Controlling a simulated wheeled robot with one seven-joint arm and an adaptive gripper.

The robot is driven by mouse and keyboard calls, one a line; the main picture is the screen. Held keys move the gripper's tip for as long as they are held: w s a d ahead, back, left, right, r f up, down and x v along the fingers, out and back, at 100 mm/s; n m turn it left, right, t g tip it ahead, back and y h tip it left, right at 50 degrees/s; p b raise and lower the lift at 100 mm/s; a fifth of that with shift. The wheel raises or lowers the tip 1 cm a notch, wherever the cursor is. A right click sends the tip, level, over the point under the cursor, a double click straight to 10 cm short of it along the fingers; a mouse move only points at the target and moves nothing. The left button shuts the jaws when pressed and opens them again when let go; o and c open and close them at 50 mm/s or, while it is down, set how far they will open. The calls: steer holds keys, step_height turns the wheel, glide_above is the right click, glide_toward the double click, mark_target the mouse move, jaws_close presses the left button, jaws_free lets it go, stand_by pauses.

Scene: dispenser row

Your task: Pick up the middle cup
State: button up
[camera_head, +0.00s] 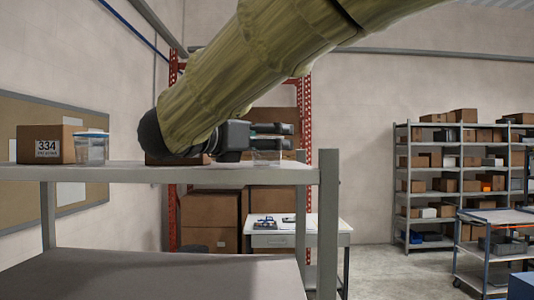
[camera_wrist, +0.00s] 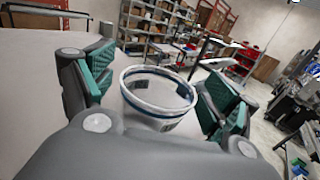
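A clear cup with a dark blue band near its rim (camera_wrist: 158,100) stands between the two green-padded fingers of my gripper (camera_wrist: 162,84) in the wrist view. The fingers are apart, with gaps showing on both sides of the cup. In the head view my gripper (camera_head: 280,136) is low over the right part of the shelf, around a clear cup (camera_head: 266,153) that is partly covered by the fingers. Another clear cup with a blue lid (camera_head: 91,148) stands at the left of the shelf. My arm hides part of the shelf top between them, so I cannot tell which cup is the middle one.
A cardboard box marked 334 (camera_head: 46,145) is beside the left cup. Another box (camera_head: 176,159) is partly hidden behind my arm. The grey shelf (camera_head: 130,174) ends at a right upright post (camera_head: 328,220). Stocked racks (camera_head: 400,170) stand far right.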

steer(key=c, duration=0.9)
steer(key=shift+r, duration=0.15)
steer(key=shift+r+b, duration=1.15)
steer(key=shift+r, duration=0.4)
steer(key=s+b, duration=0.2)
steer(key=s, duration=0.3)
steer(key=s+r+b, duration=0.1)
steer(key=s+b, duration=0.1)
steer(key=s, duration=0.3)
steer(key=s+b, duration=0.1)
steer(key=s, duration=0.5)
steer(key=shift+a+r+b, duration=0.25)
steer(key=shift+r+b, duration=0.1)
steer(key=shift+b, duration=0.05)
steer(key=shift+a, duration=0.1)
